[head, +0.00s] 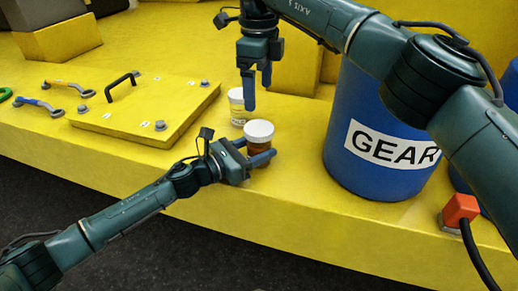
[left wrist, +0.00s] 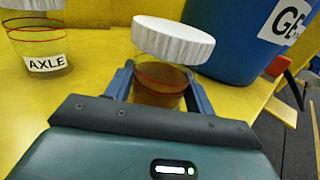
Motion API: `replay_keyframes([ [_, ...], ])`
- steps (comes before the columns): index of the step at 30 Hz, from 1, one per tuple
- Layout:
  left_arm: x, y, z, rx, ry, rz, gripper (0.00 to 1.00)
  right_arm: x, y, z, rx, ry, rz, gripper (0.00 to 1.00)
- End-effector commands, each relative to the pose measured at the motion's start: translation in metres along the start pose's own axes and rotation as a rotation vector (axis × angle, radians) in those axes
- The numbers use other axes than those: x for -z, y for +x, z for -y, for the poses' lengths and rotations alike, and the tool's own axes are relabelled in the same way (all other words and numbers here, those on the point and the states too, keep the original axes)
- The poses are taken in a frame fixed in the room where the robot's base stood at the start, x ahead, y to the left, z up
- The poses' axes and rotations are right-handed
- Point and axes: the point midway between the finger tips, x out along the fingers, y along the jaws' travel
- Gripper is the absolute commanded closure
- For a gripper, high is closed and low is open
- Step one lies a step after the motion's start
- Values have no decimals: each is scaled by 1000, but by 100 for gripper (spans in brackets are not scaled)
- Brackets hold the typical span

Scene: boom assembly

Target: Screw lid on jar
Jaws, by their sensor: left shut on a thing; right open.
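A brown jar (head: 261,148) with a white lid (head: 259,130) on top stands near the front of the yellow bench. My left gripper (head: 258,158) comes in low from the left and is shut around the jar's sides. In the left wrist view the fingers flank the jar (left wrist: 160,85), and the wide ribbed white lid (left wrist: 172,40) sits above them, looking slightly tilted. I cannot tell how tightly it is seated. My right gripper (head: 257,90) points down with its fingers apart and empty, above and behind the lid.
A clear jar labelled AXLE (left wrist: 40,50) with a white lid stands just behind, close to my right gripper. A large blue GEAR drum (head: 375,130) is to the right. A yellow panel with a black handle (head: 122,87) and wrenches (head: 40,105) lie left. A red button (head: 459,210) is front right.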

Motion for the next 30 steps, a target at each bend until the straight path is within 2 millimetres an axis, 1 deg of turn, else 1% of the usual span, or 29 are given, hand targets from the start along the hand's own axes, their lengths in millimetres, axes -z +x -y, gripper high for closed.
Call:
replay_keyframes([
  [1,0,0,0,0,0,0,100,0,-8,0,2,1,1,14],
  [3,0,0,0,0,0,0,100,0,-17,0,2,1,1,14],
  [6,0,0,0,0,0,0,100,0,-24,0,1,0,-1,14],
  [9,0,0,0,0,0,0,100,0,-27,0,0,0,0,14],
  [16,0,0,0,0,0,0,100,0,-27,0,0,0,0,14],
  [17,0,0,0,0,0,0,44,0,-27,0,0,0,0,14],
  [25,0,0,0,0,0,0,22,0,-26,0,0,0,0,14],
  [26,0,0,0,0,0,0,21,0,-26,0,0,0,0,14],
  [30,0,0,0,0,0,0,21,0,-26,0,0,0,0,14],
])
